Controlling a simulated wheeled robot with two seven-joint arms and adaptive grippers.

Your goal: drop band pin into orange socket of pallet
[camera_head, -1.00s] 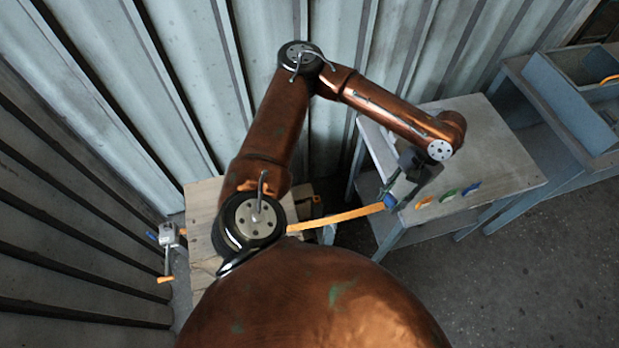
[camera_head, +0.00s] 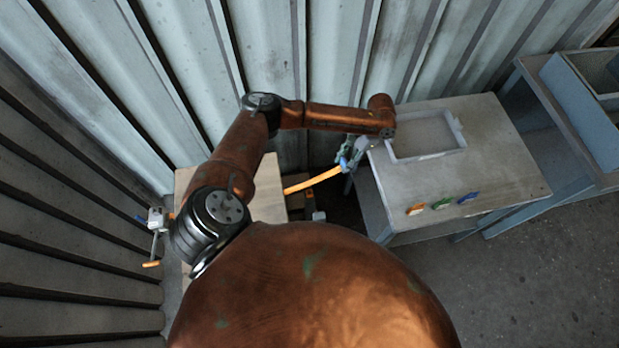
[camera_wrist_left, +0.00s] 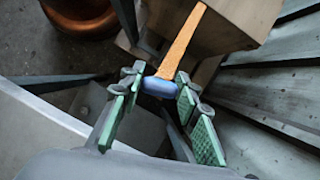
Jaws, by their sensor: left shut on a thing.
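My left gripper (camera_head: 349,158) is shut on a blue pin (camera_wrist_left: 160,87) at the end of an orange band (camera_head: 313,181). In the left wrist view the pin sits between the green finger pads of the gripper (camera_wrist_left: 158,98). The band runs from the pin to the wooden box-like structure at the left; its far end is partly hidden. The gripper hangs just off the left edge of the grey table. A small orange piece (camera_head: 416,209) lies near the table's front edge; I cannot tell whether it is the orange socket. The pallet is not clearly identifiable.
The grey table (camera_head: 495,150) carries a pale rectangular frame (camera_head: 426,157), a green piece (camera_head: 441,203) and a blue piece (camera_head: 467,198). A wooden surface (camera_head: 268,185) stands at the left. A grey device (camera_head: 156,218) sticks out beside it. Corrugated walls close the back and left.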

